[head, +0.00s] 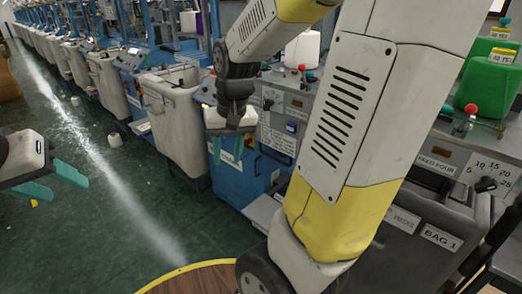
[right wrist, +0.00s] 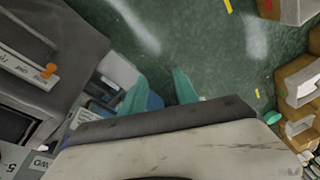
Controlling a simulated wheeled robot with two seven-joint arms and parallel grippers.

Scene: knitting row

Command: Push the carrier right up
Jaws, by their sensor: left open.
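I cannot pick out the carrier for certain in either view; my right arm covers much of the near machine. My right gripper (head: 228,150) hangs in front of the blue and grey machine (head: 279,137), fingers pointing down. In the right wrist view its two teal fingers (right wrist: 160,90) stand apart with nothing held between them; the green floor shows beyond. My left gripper (head: 54,182) is at the left edge of the head view, over the floor, open and empty, well away from the machines.
A panel with a red-knobbed lever (head: 468,113) and a numbered dial stands at right, above a dark bin marked BAG 1 (head: 420,250). Green containers (head: 489,83) stand behind. Pale bins (head: 176,118) line the machine row. The aisle floor (head: 130,210) is mostly clear.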

